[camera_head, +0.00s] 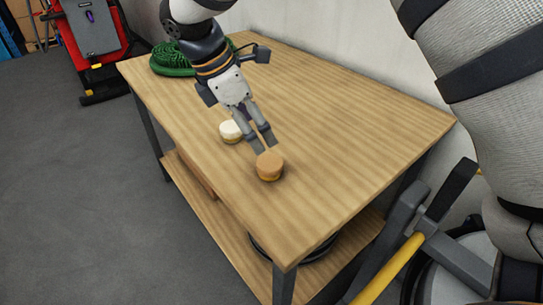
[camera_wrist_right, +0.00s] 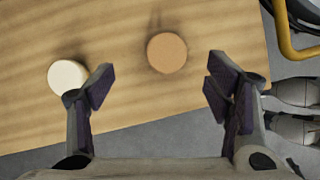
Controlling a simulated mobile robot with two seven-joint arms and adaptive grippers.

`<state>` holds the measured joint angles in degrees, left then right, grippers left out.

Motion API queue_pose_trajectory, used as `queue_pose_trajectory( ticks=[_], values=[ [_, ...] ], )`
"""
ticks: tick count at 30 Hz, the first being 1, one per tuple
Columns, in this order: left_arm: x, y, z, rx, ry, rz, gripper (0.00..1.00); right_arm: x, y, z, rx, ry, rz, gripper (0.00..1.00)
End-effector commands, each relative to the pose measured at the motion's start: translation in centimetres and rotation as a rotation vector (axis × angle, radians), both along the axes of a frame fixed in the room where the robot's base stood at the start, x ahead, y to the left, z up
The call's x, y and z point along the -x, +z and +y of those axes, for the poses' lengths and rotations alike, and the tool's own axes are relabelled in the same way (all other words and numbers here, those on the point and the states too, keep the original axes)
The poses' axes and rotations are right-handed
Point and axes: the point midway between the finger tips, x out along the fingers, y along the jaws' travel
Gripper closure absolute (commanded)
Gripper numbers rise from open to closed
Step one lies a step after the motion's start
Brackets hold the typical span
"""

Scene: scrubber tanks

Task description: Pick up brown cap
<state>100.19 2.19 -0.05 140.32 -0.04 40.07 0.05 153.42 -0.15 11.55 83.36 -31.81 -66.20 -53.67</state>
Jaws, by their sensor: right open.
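The brown cap (camera_head: 269,166) is a short round piece with a tan-brown top and a yellowish lower rim, upright on the wooden table (camera_head: 330,110). In the right wrist view the brown cap (camera_wrist_right: 167,52) lies ahead of the fingers, between their lines and slightly right of centre. My right gripper (camera_head: 262,144) is open, its fingertips close to the brown cap; the wrist view shows its fingers (camera_wrist_right: 160,78) wide apart with nothing between them. A cream-white cap (camera_head: 231,131) stands beside the gripper; it also shows by the left finger (camera_wrist_right: 68,75). My left gripper is not in view.
A coiled green hose (camera_head: 172,60) lies at the table's far left end. A red machine (camera_head: 88,45) stands on the floor beyond. A yellow bar (camera_head: 390,268) is at the lower right. The table's right half is clear.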

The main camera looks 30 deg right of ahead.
Motion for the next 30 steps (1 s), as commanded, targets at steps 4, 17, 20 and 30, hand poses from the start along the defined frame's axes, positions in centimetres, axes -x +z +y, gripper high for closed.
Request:
queue_pose_trajectory(
  ticks=[4, 17, 20, 30],
  values=[
    [0.2, -0.1, 0.0, 0.000, 0.000, 0.006, 0.50, 0.4, -3.4, -1.2, 0.000, 0.000, 0.008, 0.28],
    [0.2, -0.2, 0.0, 0.000, 0.000, 0.006, 0.50, 1.3, -9.6, -3.4, -0.001, 0.000, 0.004, 0.28],
    [0.2, -0.2, 0.0, 0.000, 0.000, 0.006, 0.50, 1.3, -9.9, -3.5, -0.001, 0.000, 0.001, 0.28],
    [0.2, -0.2, 0.0, 0.000, 0.000, 0.005, 0.50, 1.3, -9.8, -3.5, -0.001, 0.000, 0.001, 0.71]
  ],
)
